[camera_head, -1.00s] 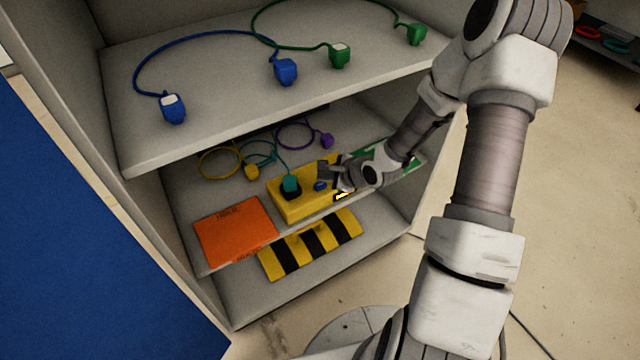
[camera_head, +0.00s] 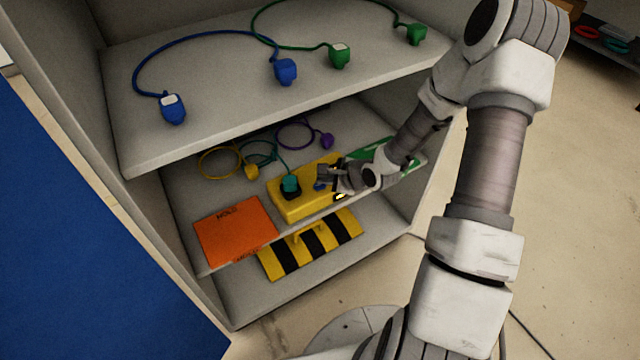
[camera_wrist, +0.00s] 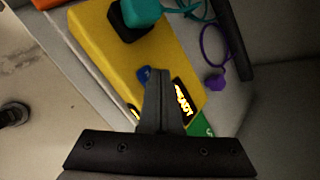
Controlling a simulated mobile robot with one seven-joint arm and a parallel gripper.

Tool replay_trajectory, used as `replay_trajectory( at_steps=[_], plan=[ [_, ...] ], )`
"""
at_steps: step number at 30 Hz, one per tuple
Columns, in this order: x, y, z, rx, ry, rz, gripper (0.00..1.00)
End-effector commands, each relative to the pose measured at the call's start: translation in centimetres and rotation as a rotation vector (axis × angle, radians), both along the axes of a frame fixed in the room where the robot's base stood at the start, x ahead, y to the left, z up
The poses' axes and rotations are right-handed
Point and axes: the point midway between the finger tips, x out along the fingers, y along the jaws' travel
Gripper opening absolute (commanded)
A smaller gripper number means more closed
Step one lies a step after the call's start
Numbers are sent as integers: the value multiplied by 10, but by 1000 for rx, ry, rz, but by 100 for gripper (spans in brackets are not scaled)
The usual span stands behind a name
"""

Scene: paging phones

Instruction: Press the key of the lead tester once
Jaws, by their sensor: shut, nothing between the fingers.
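The lead tester (camera_head: 301,209) is a yellow box on the middle shelf; it also fills the middle of the wrist view (camera_wrist: 104,55). A teal plug (camera_head: 290,182) sits in its black socket. Its blue key (camera_wrist: 143,74) is partly hidden behind my fingers in the wrist view and shows as a small blue patch in the head view (camera_head: 318,187). A lit display with yellow characters (camera_wrist: 183,97) is partly covered. My gripper (camera_wrist: 157,73) is shut and empty, its fingertips right beside or over the key. I cannot tell whether they touch it.
An orange panel marked HOLD (camera_head: 235,232) lies left of the tester, a green card (camera_head: 412,163) to the right. Yellow, teal and purple (camera_head: 326,141) leads lie behind. The upper shelf (camera_head: 215,75) with blue and green leads hangs above. A yellow-black striped board (camera_head: 272,263) is below.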

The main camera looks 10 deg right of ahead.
Motion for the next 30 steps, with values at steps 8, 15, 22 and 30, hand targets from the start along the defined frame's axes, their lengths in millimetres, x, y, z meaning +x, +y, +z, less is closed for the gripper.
replay_trajectory(
  at_steps=[8,15,22,30],
  plan=[
    [0,0,-4,1,-1,-1,0],
    [0,0,-6,1,0,-2,0],
    [0,0,-8,0,1,-1,0],
    [0,0,-7,0,1,-1,0]
  ],
)
